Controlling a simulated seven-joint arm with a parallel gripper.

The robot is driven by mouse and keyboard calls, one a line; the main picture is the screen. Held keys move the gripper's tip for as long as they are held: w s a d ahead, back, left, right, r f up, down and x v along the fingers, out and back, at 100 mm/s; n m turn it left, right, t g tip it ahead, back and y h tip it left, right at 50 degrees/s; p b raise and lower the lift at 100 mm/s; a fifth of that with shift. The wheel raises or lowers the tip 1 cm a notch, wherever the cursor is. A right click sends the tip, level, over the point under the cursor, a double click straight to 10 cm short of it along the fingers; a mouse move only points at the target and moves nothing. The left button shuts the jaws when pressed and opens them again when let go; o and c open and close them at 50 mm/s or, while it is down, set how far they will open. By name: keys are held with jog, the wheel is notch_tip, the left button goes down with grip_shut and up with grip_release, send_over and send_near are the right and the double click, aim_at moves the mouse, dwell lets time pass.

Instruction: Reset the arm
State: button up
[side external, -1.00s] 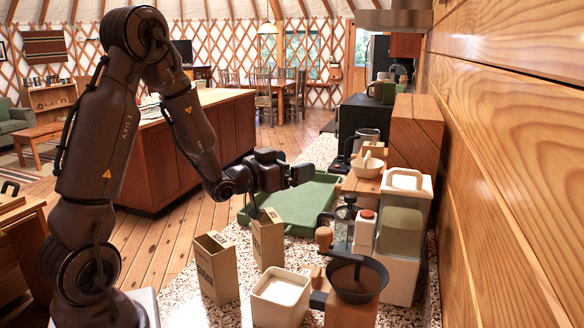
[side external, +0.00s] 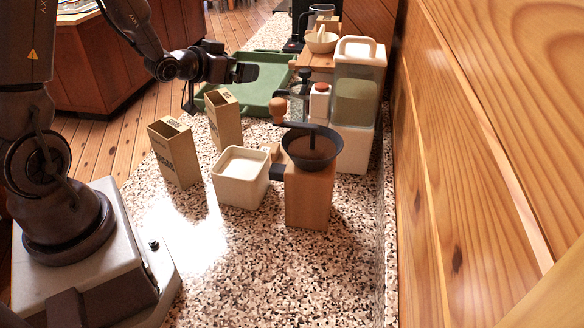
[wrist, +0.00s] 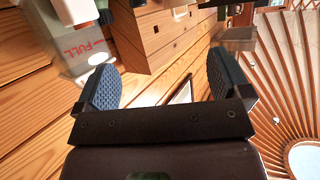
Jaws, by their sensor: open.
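My gripper (side external: 246,73) is at the far end of the counter in the side view, raised above the green tray (side external: 262,96) and pointing toward the wooden wall. It looks level and empty. In the wrist view, the two dark padded fingers of my gripper (wrist: 164,85) stand wide apart with nothing between them. Both fingers are clear of the things behind them.
On the speckled counter (side external: 265,265) stand two cardboard boxes (side external: 176,158) (side external: 224,122), a white square container (side external: 241,178), a grinder (side external: 310,185) and a clear-sided canister (side external: 357,100). The wooden wall (side external: 470,170) bounds the right. The near counter is open.

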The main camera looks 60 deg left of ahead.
jog(key=s+d+r+m+g+h, duration=0.1)
jog(key=s+d+r+g, duration=0.3)
jog(key=s+d, duration=0.5)
jog(key=s+d+r+m+g+h, duration=0.1)
jog(key=s+d+r+g+h, duration=0.2)
jog(key=s+d+r, duration=0.4)
jog(key=s+d+g, duration=0.1)
jog(key=s+d, duration=0.1)
jog(key=d, duration=0.2)
jog(key=shift+d+r+m, duration=0.2)
jog(key=shift+m, duration=0.2)
